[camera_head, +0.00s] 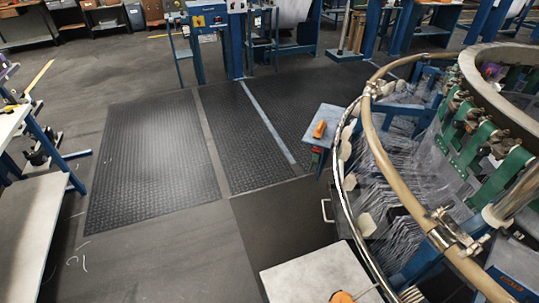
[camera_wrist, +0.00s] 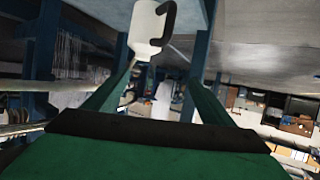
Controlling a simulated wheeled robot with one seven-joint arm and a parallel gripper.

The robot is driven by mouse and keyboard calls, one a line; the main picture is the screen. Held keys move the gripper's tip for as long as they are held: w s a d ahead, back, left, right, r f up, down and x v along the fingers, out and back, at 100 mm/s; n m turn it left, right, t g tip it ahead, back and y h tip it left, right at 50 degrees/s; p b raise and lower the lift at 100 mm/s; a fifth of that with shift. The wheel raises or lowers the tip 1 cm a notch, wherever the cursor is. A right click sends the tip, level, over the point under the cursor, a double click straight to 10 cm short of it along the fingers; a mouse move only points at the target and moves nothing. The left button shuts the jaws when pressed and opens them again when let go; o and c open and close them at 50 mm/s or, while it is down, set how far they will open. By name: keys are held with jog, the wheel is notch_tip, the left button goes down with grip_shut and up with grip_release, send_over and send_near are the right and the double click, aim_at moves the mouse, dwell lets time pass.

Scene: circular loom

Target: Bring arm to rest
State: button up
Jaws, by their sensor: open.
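My gripper (camera_wrist: 163,82) shows in the wrist view as two green fingers spread apart, rising from a wide green body with a dark band across it. It is open, and I see nothing gripped between the fingers. A white piece with a dark hooked handle (camera_wrist: 150,28) appears beyond the fingertips; I cannot tell whether it is close to them. My arm and gripper do not show in the head view.
The circular loom (camera_head: 378,150) with its curved rail fills the right side. A small blue stand (camera_head: 329,116) holds an orange item (camera_head: 319,129). A pale tabletop (camera_head: 310,277) is at the bottom, a bench (camera_head: 35,225) at left. The matted floor (camera_head: 150,150) is clear.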

jog(key=s+a+r+n+y, duration=0.25)
jog(key=a+r, duration=0.25)
jog(key=r, duration=0.4)
jog(key=s+a+r+n+y, duration=0.15)
jog(key=s+a+r, duration=0.3)
jog(key=r, duration=0.55)
jog(key=s+d+r+m+t, duration=0.1)
jog(key=s+r, duration=0.1)
jog(key=r, duration=0.8)
jog(key=s+d+r+m+t+h, duration=0.1)
jog(key=s+r, duration=0.1)
jog(key=r, duration=0.8)
jog(key=shift+r, duration=0.3)
